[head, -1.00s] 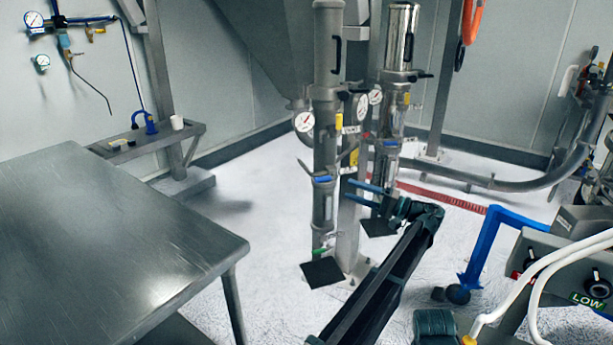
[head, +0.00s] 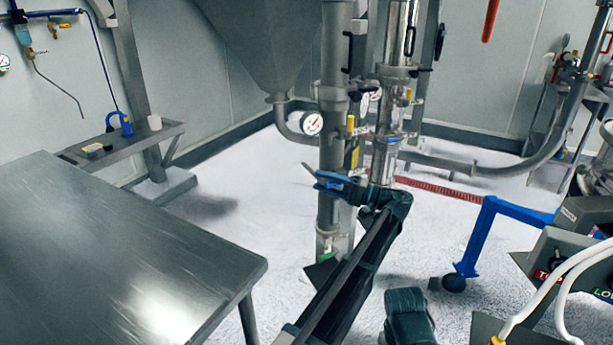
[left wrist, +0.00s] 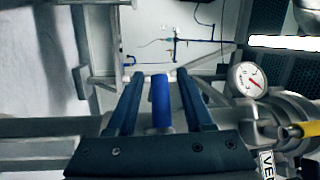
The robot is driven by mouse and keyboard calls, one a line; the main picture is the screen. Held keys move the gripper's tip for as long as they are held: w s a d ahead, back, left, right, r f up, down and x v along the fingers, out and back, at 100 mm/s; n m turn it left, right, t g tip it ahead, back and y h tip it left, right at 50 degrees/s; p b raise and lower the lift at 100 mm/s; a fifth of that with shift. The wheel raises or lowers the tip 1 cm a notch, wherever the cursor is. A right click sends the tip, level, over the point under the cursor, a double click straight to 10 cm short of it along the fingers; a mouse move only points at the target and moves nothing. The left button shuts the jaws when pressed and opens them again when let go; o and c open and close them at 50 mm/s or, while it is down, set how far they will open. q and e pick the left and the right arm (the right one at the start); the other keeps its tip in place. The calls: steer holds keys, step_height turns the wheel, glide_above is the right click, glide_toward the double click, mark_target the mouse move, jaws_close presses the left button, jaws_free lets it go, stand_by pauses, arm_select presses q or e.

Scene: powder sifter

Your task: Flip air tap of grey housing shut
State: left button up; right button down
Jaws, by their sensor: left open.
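The grey housing (head: 333,120) is a matte grey upright pipe column in the middle of the head view. A tap with a blue handle (left wrist: 161,100) is on it; the handle stands between my left gripper's two fingers in the left wrist view. My left gripper (left wrist: 160,88) is open, with a finger on each side of the handle and small gaps showing. In the head view the left gripper (head: 330,180) is across the front of the grey housing and hides much of the tap. Whether a finger touches the handle cannot be told.
A pressure gauge (head: 312,123) and a yellow handle (head: 350,125) sit above the gripper. A polished housing (head: 388,120) stands close behind at the right. A steel table (head: 110,250) fills the left. A blue bent bar (head: 478,238) stands at the right.

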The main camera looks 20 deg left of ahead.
arm_select(q)
steer(key=shift+a, duration=0.25)
jaws_close()
stand_by(1.4)
